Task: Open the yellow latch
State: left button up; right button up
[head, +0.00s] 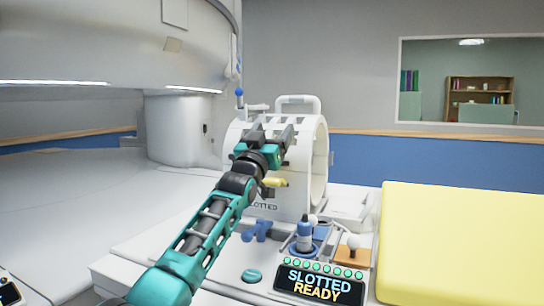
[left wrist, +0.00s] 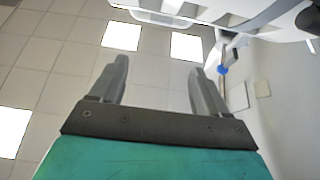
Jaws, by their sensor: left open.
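The yellow latch (head: 275,182) shows in the head view on the front of the white slotted coil (head: 312,165), low and just right of my left wrist. My left gripper (head: 268,132) is in front of the coil's upper part, above the latch, with its fingers pointing up. Its two fingers also show in the left wrist view (left wrist: 158,85), spread apart with nothing between them. The latch does not show in the left wrist view. My arm stands close to the latch in the head view and may cover part of it. My right gripper is not in view.
A sign (head: 318,284) reads "SLOTTED READY" in front of the coil. A yellow pad (head: 465,240) lies at right. The scanner (head: 110,55) overhangs at left.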

pick_arm(q)
notch_tip(320, 180, up, 8)
jog(key=p, duration=0.1)
jog(key=shift+r, duration=0.25)
jog(key=shift+c, duration=0.3)
